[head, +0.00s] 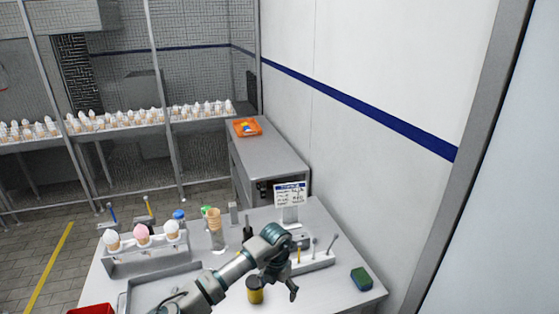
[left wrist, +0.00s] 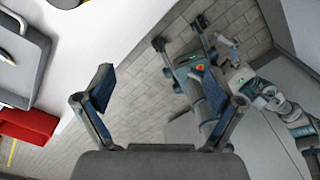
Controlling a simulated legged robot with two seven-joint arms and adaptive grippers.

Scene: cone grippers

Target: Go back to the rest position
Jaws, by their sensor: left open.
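My left gripper (head: 277,286) hangs over the steel work table (head: 340,293) in the head view, pointing down, open and empty. A yellow jar with a dark lid (head: 255,291) stands just left of it in the picture; I cannot tell whether they touch. Parts of my own body show beyond the fingers there. I cannot make out my right gripper.
A rack holds three filled cones (head: 141,234). Empty cones (head: 214,220) stand stacked beside it. A sign (head: 290,194), a tool holder (head: 318,262) and a green-blue sponge (head: 361,279) are to the right. A red bin (head: 97,310) is at lower left. The wall is close on the right.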

